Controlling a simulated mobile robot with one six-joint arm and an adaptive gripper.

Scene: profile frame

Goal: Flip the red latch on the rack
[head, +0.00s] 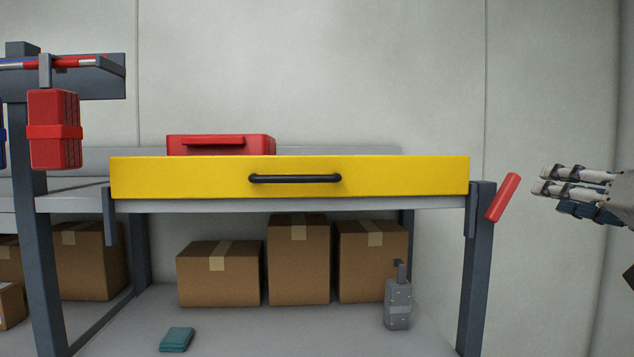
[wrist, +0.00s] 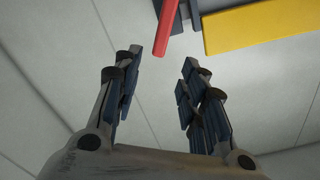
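The red latch (head: 503,197) is a short red bar on the right front post of the rack (head: 476,265). It is tilted, with its upper end leaning right, away from the post. In the wrist view the red latch (wrist: 168,28) shows at the top, beyond the fingertips and between their lines. My gripper (head: 540,180) is to the right of the latch in the head view, with a gap between them. In the wrist view my gripper (wrist: 162,58) has its fingers spread apart with nothing between them.
A yellow drawer (head: 400,176) with a black handle spans the rack's front, left of the latch. A red case (head: 220,145) sits behind it. Cardboard boxes (head: 298,262) and a grey canister (head: 397,303) stand below. A red pack (head: 54,130) hangs at left. Bare wall lies behind.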

